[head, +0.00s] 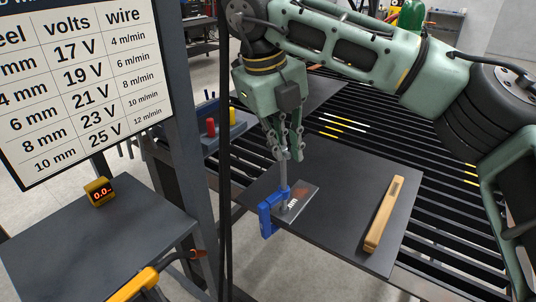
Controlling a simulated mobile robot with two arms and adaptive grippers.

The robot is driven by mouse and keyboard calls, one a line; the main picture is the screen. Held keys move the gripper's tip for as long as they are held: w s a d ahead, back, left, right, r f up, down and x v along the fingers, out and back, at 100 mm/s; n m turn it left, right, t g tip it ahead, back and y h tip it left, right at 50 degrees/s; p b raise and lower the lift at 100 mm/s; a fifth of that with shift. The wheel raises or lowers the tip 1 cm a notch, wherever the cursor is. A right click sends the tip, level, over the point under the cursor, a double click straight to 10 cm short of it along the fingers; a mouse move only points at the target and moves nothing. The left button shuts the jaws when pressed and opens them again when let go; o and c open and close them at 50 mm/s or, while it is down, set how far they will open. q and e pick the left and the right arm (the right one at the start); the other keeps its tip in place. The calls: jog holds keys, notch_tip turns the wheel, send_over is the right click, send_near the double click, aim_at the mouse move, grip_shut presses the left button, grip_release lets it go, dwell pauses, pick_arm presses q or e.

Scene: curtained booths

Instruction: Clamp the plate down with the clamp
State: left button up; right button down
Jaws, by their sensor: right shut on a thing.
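A blue clamp (265,217) sits at the near left edge of a dark board, with part of its frame hanging below the edge. Its grey spindle (284,172) stands upright above it. A small dark plate (303,202) with a reddish patch and white marking lies on the board beside the clamp. The clamp overlaps the plate's left side; whether it presses on it I cannot tell. My right gripper (289,148) points down and is shut on the top of the clamp's spindle. My left gripper is out of view.
The dark board (355,165) lies on a slatted black table (440,185). A wooden-handled tool (384,214) lies on its right part. At left stand a grey side table (95,245) with a yellow display box (99,192), a post and a voltage chart (85,80).

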jog(key=shift+f, duration=0.1)
jog(key=shift+f+m+b, duration=0.1)
jog(key=shift+m+b, duration=0.5)
jog(key=shift+m, duration=0.1)
jog(key=shift+s+m, duration=0.1)
jog(key=shift+m, duration=0.4)
jog(key=shift+m+b, duration=0.75)
jog(key=shift+m, duration=0.15)
pick_arm(q)
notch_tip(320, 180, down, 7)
jog(key=b, duration=0.4)
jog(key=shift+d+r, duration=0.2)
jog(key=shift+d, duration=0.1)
pick_arm(e)
jog(key=m, duration=0.7)
jog(key=shift+s+a+m, duration=0.1)
jog(key=shift+a+m, duration=0.05)
jog(key=shift+m, duration=0.15)
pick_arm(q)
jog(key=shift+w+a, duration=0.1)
pick_arm(e)
jog(key=c, duration=1.7)
grip_release()
jog(key=shift+c, duration=0.2)
